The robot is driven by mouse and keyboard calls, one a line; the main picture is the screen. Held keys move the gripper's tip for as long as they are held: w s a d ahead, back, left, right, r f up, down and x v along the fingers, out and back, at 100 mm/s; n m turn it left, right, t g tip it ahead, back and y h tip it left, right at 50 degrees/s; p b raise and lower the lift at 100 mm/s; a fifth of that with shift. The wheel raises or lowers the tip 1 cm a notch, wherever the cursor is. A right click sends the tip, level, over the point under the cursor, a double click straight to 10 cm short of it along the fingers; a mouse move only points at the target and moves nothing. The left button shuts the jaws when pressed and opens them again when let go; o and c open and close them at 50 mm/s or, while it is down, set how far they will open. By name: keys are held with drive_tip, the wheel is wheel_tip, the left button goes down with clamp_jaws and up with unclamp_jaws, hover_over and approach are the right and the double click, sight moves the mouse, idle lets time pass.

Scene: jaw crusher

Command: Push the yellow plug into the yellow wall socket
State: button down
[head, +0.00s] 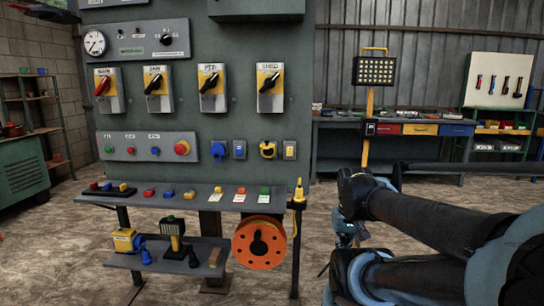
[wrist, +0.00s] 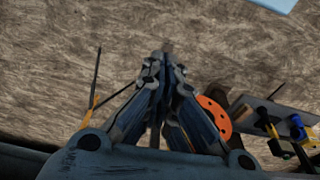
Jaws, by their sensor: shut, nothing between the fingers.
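The yellow plug (head: 298,190) stands upright in a black holder at the right end of the panel's shelf, with a yellow cable hanging below it. The yellow wall socket (head: 267,150) is on the green panel, above and left of the plug. My gripper (wrist: 167,48) is shut and empty in the wrist view, over bare floor. In the head view my arm is right of the plug and apart from it; its links mostly hide the gripper. Neither plug nor socket can be made out clearly in the wrist view.
A blue socket (head: 218,151) sits left of the yellow one. An orange cable reel (head: 259,242) hangs below the shelf and also shows in the wrist view (wrist: 214,117). A yellow lamp stand (head: 368,110) stands behind my arm. A low shelf (head: 150,262) holds several items.

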drive_tip(key=shift+w, duration=0.25)
